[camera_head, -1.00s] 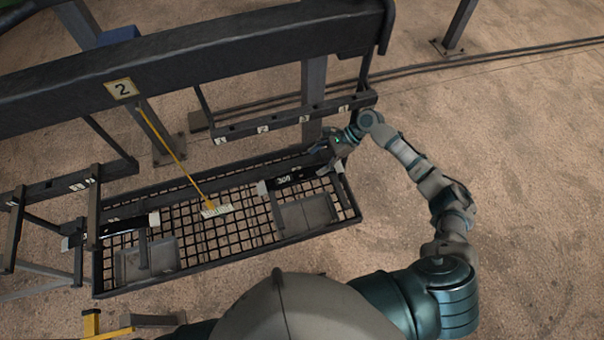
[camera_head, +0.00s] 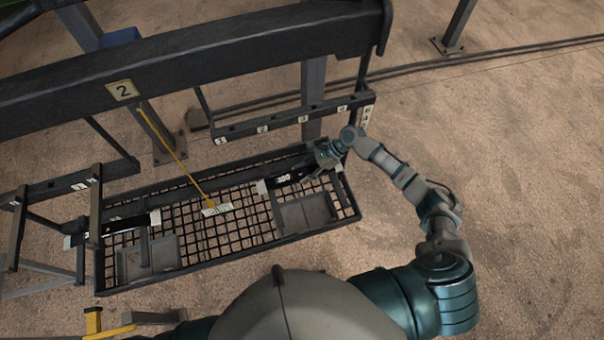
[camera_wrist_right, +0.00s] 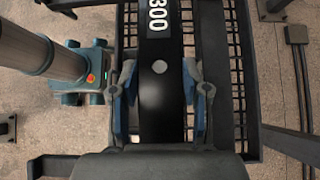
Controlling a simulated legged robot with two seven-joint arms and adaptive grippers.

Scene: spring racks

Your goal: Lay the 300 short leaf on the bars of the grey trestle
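The 300 short leaf (camera_head: 268,185) is a dark flat bar with a white 300 label and a pale end. It lies at the right part of the mesh rack (camera_head: 240,240). In the right wrist view the black leaf (camera_wrist_right: 160,95) runs between my fingers. My right gripper (camera_head: 312,165) is over the leaf's right part. In the wrist view its two fingers (camera_wrist_right: 160,85) stand on either side of the leaf, with slim gaps showing. A grey frame with bars (camera_head: 15,235) stands at the left edge; I cannot tell for sure that it is the trestle. My left gripper is out of view.
Another dark leaf (camera_head: 125,224) lies at the rack's left. A thick dark beam (camera_head: 200,65) marked 2 crosses above, with a yellow pointer (camera_head: 175,155) hanging down. A numbered rail (camera_head: 290,120) is behind the rack. A yellow piece (camera_head: 95,322) is at bottom left. Floor at right is clear.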

